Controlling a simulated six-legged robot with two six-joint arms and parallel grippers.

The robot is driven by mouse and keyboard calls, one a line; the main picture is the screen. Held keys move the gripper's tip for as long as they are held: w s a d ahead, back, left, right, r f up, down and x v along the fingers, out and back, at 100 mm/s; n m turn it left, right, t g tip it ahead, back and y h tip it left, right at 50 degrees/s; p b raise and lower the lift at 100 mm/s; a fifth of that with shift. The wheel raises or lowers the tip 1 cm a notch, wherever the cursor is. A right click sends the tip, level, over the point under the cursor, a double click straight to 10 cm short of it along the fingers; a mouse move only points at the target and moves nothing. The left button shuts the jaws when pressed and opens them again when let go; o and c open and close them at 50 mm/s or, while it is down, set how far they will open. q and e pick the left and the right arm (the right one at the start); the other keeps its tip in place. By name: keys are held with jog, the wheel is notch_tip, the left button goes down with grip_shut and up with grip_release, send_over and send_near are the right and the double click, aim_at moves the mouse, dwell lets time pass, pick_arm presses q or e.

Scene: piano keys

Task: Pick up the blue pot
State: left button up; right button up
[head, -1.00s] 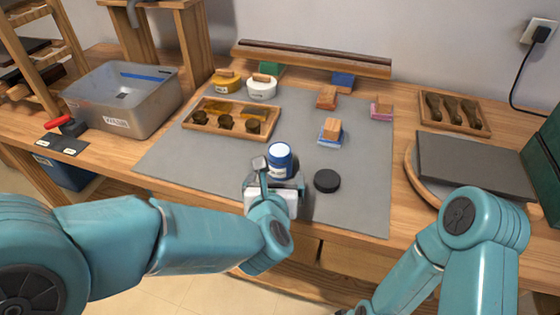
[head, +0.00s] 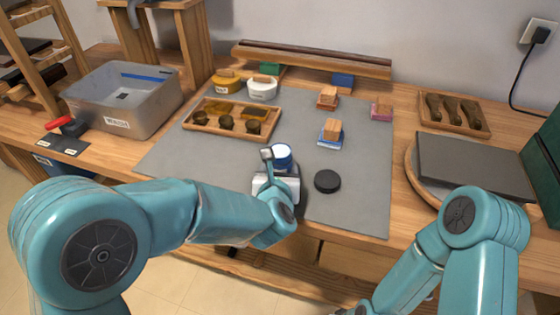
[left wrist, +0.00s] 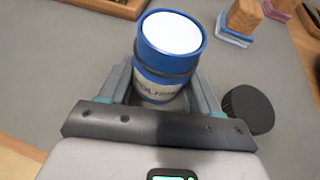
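The blue pot (head: 282,158) stands upright on the grey mat near its front edge, with a white top face and a pale label. In the left wrist view the blue pot (left wrist: 168,62) sits between the two fingers of my left gripper (left wrist: 163,88). The fingers are apart, one on each side of its body, with narrow gaps seeming to show. In the head view my left gripper (head: 280,170) hides the pot's lower part. My right gripper is out of view; only part of its arm shows at lower right.
A black round disc (head: 327,181) lies just right of the pot, also in the left wrist view (left wrist: 247,109). A wooden tray (head: 204,126), yellow pot (head: 226,84) and white pot (head: 262,90) stand behind. A blue stamp block (head: 331,134) is behind right. Grey mat (head: 352,207) is clear at right.

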pick_arm(q)
jog(key=shift+r, duration=0.15)
jog(key=shift+c, duration=0.6)
notch_tip(320, 180, up, 20)
jog(key=p, duration=0.6)
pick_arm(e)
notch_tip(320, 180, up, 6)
